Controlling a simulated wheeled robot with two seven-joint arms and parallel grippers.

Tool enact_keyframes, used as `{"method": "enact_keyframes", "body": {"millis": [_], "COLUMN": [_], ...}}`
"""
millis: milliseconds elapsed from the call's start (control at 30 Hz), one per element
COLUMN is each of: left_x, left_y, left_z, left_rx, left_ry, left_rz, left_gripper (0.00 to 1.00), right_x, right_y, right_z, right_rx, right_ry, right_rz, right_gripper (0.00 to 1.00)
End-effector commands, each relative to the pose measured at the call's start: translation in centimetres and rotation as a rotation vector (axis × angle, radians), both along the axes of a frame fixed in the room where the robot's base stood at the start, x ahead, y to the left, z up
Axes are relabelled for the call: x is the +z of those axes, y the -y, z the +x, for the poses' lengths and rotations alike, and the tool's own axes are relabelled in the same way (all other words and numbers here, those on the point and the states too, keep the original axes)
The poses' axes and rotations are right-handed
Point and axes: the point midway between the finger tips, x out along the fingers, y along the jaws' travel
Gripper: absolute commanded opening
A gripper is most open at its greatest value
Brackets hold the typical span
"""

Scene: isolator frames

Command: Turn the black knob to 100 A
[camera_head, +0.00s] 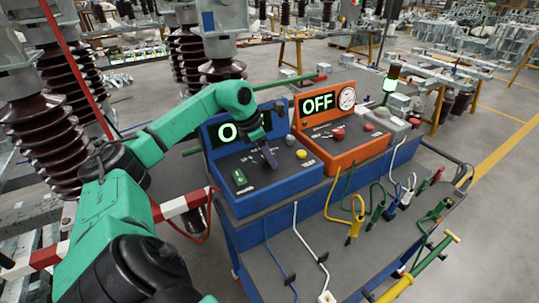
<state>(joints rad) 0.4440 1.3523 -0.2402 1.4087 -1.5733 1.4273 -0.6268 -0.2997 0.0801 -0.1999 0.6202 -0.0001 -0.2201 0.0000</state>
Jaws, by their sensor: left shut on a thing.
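The blue control box (256,192) stands on the left of the cart top, with a sloped dark panel and an upright lit display (229,132). My green left arm reaches across from the left, and its gripper (269,157) points down onto the middle of this panel. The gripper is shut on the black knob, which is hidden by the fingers. I cannot read the knob's setting. The display is partly covered by my arm; only an "O" shows clearly. My right gripper is not in view.
A green switch (239,177), a yellow button (301,154) and a grey knob (290,139) sit near the gripper. An orange box (345,158) reading "OFF" stands close on the right. Cables and coloured plugs (354,232) occupy the cart's lower deck. A red-white barrier (184,204) is at left.

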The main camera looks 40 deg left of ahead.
Motion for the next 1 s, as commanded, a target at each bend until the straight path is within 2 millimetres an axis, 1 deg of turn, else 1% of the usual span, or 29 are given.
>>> {"method": "enact_keyframes", "body": {"millis": [133,167,200,233,533,667,733,833,900,1000], "left_x": [0.2,0.2,0.2,0.2,0.1,1.2,2.5,5.3,7.6,10.5], "left_y": [-0.1,-0.1,0.0,0.0,0.0,-0.3,-0.7,-1.2,-1.6,-2.1], "left_z": [0.1,0.1,0.1,0.1,0.0,-0.3,-0.8,-1.8,-2.5,-3.5], "left_rx": [0.001,0.001,0.001,0.001,0.001,0.002,0.003,0.004,0.003,0.003], "left_ry": [0.006,0.006,0.006,0.006,0.003,0.005,0.008,0.009,0.010,0.010], "left_rz": [0.001,0.001,0.001,0.001,0.001,0.001,0.003,0.003,0.002,0.002], "left_gripper": [0.00,0.59,0.74,0.81,0.81,0.81,0.81,0.81,0.81,0.81], "right_x": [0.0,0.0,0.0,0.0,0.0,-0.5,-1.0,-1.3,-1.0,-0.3], "right_y": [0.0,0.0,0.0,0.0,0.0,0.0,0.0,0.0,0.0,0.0], "right_z": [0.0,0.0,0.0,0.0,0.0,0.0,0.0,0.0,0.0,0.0], "right_rx": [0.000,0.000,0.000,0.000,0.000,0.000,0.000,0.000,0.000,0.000], "right_ry": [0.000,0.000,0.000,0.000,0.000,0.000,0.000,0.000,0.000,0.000], "right_rz": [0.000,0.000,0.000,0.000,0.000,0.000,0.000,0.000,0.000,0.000], "right_gripper": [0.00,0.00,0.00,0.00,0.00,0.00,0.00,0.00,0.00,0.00]}}
